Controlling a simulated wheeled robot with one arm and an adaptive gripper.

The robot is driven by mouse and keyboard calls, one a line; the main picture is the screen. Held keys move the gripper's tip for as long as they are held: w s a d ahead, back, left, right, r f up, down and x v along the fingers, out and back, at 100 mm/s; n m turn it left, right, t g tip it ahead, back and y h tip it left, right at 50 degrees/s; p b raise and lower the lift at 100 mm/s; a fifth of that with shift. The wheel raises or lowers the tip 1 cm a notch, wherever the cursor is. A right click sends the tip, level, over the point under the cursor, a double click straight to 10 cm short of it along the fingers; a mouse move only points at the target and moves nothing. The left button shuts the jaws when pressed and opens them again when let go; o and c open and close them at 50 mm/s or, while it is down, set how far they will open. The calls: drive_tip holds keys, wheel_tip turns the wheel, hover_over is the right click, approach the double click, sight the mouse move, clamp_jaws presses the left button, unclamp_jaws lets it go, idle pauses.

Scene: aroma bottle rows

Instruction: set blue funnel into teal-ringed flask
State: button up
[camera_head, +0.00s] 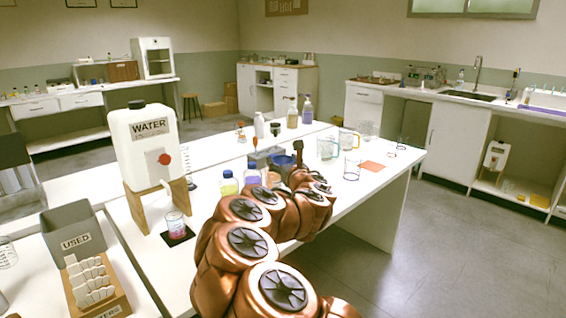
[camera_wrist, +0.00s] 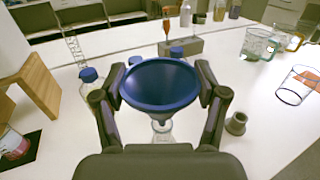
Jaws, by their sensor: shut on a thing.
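The blue funnel (camera_wrist: 160,84) is between the fingers of my gripper (camera_wrist: 160,76) in the wrist view, its wide mouth facing up. My gripper is shut on it from both sides. Clear glass (camera_wrist: 162,135) shows below the funnel, mostly hidden by the funnel and my gripper. I cannot make out a teal ring on it or tell whether the spout is inside it. In the head view a bit of the blue funnel (camera_head: 282,162) shows beyond my copper-coloured arm, above the white bench.
Bottles with blue caps (camera_wrist: 88,76) stand left of the funnel. A small grey ring-shaped piece (camera_wrist: 236,123) is close by on the right. Glass beakers (camera_head: 352,168) stand further right. The water tank (camera_head: 146,140) on its wooden stand is at the left.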

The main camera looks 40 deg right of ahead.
drive_tip(key=shift+f+b, duration=1.4)
drive_tip(key=shift+b, duration=0.05)
drive_tip(key=o, duration=1)
drive_tip(key=shift+s, duration=0.1)
drive_tip(key=shift+v, duration=3.7)
